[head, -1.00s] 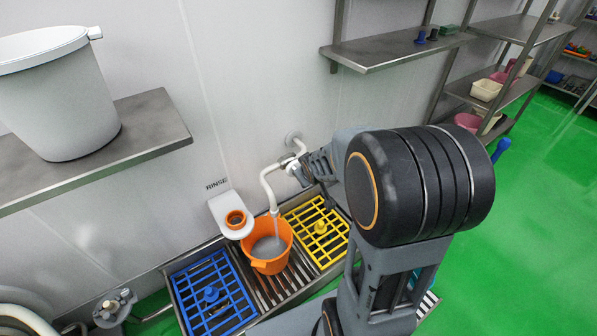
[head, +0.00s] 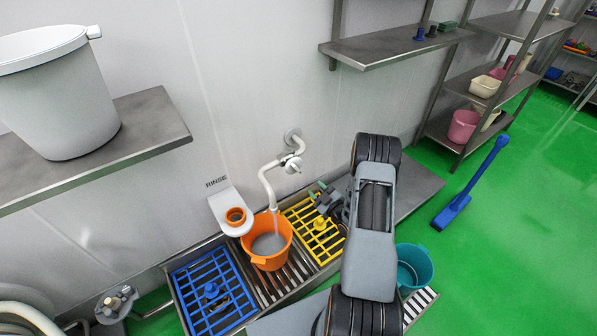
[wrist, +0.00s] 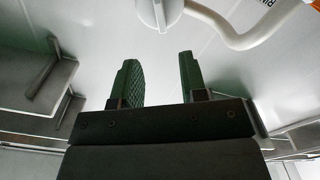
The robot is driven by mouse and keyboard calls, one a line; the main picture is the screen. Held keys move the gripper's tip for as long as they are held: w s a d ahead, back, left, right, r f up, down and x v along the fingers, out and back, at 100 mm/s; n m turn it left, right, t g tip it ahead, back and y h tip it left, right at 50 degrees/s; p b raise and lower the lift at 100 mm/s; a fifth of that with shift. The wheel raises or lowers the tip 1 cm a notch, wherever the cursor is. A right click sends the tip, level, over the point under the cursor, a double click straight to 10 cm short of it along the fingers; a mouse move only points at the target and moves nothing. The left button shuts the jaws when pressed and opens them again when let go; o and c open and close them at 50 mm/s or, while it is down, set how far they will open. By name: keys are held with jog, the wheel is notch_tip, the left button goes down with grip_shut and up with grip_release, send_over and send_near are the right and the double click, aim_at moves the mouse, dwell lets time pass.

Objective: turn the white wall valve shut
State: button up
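The white wall valve (head: 292,163) sits on the wall above the sink, on a white pipe (head: 266,185) that bends down to the orange bucket (head: 284,256). A pale stream appears to run from the pipe's end into the bucket, which holds greyish liquid. My gripper (head: 320,193) is below and to the right of the valve, apart from it, over the yellow grate. In the wrist view my gripper (wrist: 157,68) is open and empty, its green fingers apart. Part of the valve (wrist: 160,12) shows there, beyond the fingertips at the top edge.
A blue grate (head: 212,296) and a yellow grate (head: 325,244) flank the bucket. A white bracket (head: 225,207) marked RINSE is left of the pipe. A teal bucket (head: 414,268) and blue brush (head: 470,185) are at right. Wall shelves hang above; green floor is open at right.

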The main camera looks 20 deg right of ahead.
aim_at(298, 170)
jog(key=w, duration=0.4)
jog(key=w+a, duration=0.1)
jog(key=w, duration=0.3)
jog(key=w+a, duration=0.1)
jog(key=w, duration=0.2)
jog(key=shift+w+a+b, duration=0.2)
jog(key=shift+w+b, duration=0.2)
grip_shut()
